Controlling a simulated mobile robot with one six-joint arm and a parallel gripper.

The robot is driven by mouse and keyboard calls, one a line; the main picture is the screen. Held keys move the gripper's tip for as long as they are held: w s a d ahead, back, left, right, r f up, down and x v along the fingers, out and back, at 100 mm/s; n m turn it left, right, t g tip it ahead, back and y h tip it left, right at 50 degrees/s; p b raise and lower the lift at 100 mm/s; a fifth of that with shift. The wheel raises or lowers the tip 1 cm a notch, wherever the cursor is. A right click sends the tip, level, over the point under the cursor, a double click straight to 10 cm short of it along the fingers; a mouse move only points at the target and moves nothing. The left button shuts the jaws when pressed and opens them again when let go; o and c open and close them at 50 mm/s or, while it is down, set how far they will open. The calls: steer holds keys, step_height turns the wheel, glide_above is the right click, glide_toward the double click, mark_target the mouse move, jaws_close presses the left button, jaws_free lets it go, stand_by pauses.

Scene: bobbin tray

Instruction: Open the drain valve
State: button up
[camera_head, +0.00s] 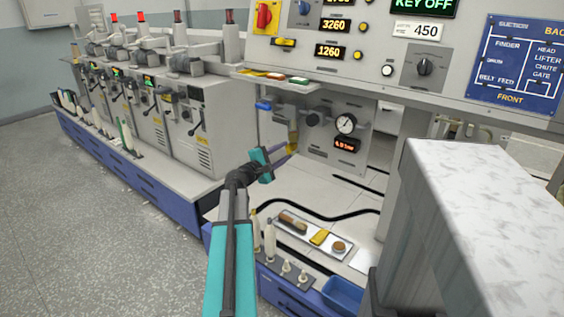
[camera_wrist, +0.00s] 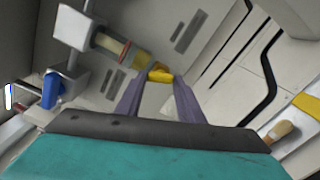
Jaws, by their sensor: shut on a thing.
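A yellow valve handle (camera_wrist: 160,75) sits between my fingertips in the wrist view. It joins a yellow fitting on a short pipe with a red band (camera_wrist: 110,46). In the head view the yellow handle (camera_head: 293,138) hangs on the machine's recessed panel, left of the round gauge. My gripper (camera_head: 290,149) reaches it from the left front; in the wrist view my purple fingers (camera_wrist: 160,82) are shut on the handle. No label naming the drain valve is readable. A blue lever (camera_head: 263,105) is further left; it also shows in the wrist view (camera_wrist: 52,90).
A round gauge (camera_head: 346,124) sits above a red digital display. Below, a tray (camera_head: 318,251) holds a brush and small items, beside white bobbins (camera_head: 270,240) and a black hose (camera_head: 320,214). A control panel overhangs the recess. Open floor lies at left.

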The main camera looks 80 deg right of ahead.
steer(key=m+b, duration=0.4)
steer(key=b, duration=0.2)
steer(key=shift+w+d, duration=0.1)
steer(key=shift+w, duration=0.05)
steer(key=shift+r+m, duration=0.2)
steer(key=shift+m, duration=0.1)
steer(key=o, duration=1.1)
steer(key=shift+f, duration=0.1)
steer(key=shift+c, duration=0.2)
